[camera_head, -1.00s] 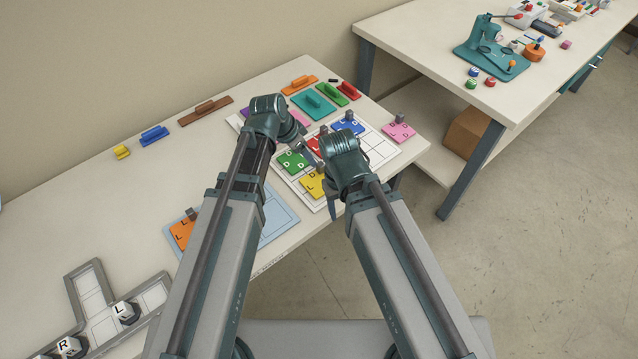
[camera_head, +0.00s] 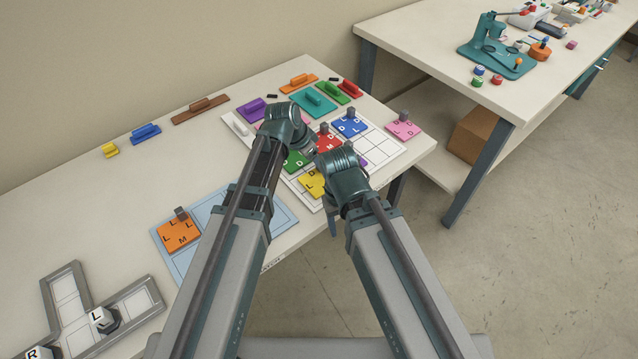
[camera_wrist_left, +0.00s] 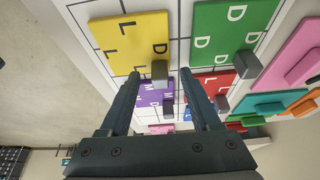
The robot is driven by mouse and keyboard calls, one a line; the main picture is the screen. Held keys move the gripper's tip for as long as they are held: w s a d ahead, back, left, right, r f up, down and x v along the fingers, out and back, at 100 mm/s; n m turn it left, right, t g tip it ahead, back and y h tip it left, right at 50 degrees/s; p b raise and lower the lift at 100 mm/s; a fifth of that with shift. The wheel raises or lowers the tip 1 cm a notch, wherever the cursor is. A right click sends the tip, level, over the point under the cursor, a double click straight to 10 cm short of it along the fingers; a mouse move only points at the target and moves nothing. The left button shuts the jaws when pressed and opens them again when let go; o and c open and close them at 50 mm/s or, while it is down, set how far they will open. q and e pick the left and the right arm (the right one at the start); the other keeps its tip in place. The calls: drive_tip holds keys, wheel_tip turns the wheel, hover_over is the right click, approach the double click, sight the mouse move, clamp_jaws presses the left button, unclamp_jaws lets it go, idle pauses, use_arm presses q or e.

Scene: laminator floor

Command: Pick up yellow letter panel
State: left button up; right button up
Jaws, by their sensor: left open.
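The yellow letter panel (camera_head: 311,183) lies on the white gridded board (camera_head: 386,152), partly hidden by my arms in the head view. In the left wrist view the yellow panel (camera_wrist_left: 128,42) shows letters L and D and a grey knob (camera_wrist_left: 160,72) near one corner. My left gripper (camera_wrist_left: 164,78) is open and empty, its fingers apart, with one fingertip near that knob. I cannot tell whether it touches. In the head view the left fingers are hidden behind the wrists. My right wrist (camera_head: 342,170) is beside the yellow panel; its jaws are not clearly shown.
Green (camera_head: 294,159), red (camera_head: 326,142) and blue (camera_head: 351,124) panels lie close by on the board. An orange panel (camera_head: 178,235) lies on a light blue sheet. The table's left middle is clear.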

use_arm(q)
drive_tip(key=shift+b+x, duration=0.4)
drive_tip(key=shift+x, duration=0.5)
drive_tip(key=shift+r, duration=0.1)
clamp_jaws()
idle(0.6)
